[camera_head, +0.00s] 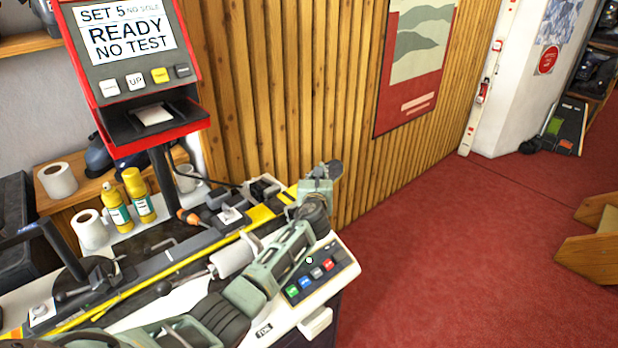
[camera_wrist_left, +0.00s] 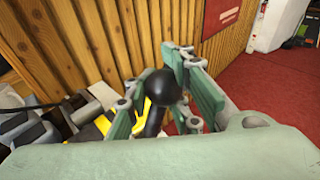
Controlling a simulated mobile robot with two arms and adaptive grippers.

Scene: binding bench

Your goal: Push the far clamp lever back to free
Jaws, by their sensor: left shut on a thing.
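A black ball knob on a dark lever (camera_wrist_left: 163,86) sits between the two green-grey fingers of my left gripper (camera_wrist_left: 156,98) in the left wrist view. The fingers are shut on it, and the lower part of the lever is partly hidden by them. In the head view my left gripper (camera_head: 320,182) is at the far end of the ski bench (camera_head: 215,245), near the wooden wall. There the gripper hides most of the lever, and its exact angle cannot be told. My right gripper is not in view.
A red display stand (camera_head: 190,60) reading "READY NO TEST" rises behind the bench. Yellow bottles (camera_head: 138,195), paper rolls (camera_head: 90,229) and an orange-handled tool (camera_head: 188,217) stand along its back. A button panel (camera_head: 318,275) is at the right. Red floor (camera_head: 450,270) is clear.

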